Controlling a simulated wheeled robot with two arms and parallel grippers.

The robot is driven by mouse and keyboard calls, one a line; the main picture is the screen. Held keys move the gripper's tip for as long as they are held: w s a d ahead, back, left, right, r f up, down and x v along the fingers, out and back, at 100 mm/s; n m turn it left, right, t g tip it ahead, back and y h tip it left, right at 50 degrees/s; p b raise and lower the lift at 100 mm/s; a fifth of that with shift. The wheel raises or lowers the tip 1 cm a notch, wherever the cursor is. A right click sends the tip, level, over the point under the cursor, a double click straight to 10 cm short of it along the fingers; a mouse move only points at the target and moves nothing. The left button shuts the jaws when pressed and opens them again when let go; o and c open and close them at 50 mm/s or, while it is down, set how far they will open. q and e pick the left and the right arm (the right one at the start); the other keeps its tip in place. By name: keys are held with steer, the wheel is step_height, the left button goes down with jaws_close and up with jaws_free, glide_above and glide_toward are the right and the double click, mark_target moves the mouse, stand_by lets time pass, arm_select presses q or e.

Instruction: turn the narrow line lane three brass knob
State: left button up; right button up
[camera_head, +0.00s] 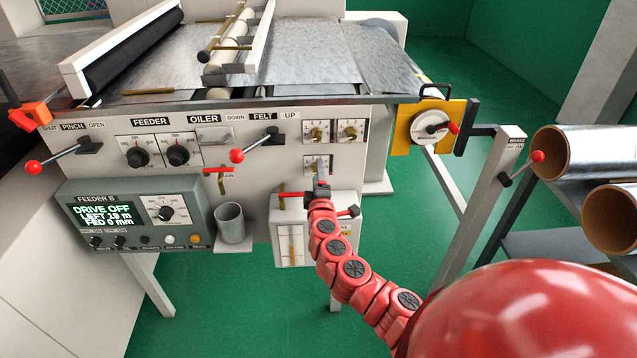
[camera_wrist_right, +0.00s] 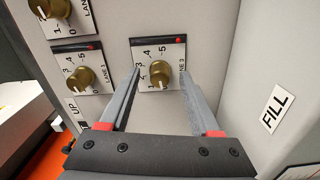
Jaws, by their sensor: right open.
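The lane 3 brass knob (camera_wrist_right: 160,74) sits on a white numbered plate in the right wrist view. A pale pointer mark shows low on it, but I cannot tell the exact number it marks. My right gripper (camera_wrist_right: 160,82) is open, with one finger on each side of the knob and a gap to it. In the head view the right gripper (camera_head: 319,180) is at the lower plate (camera_head: 309,166) and hides most of this knob. My left gripper is not in view.
Two other brass knobs (camera_head: 317,133) (camera_head: 351,131) sit just above. A red-tipped lever (camera_head: 237,156) is to the left, with a grey cup (camera_head: 230,222) lower down. A white gauge box (camera_head: 291,243) is below the gripper. A yellow plate with a handwheel (camera_head: 430,128) is to the right.

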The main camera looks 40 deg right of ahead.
steer(key=p+v, duration=0.1)
steer(key=v, duration=1.6)
steer(key=shift+s, duration=0.2)
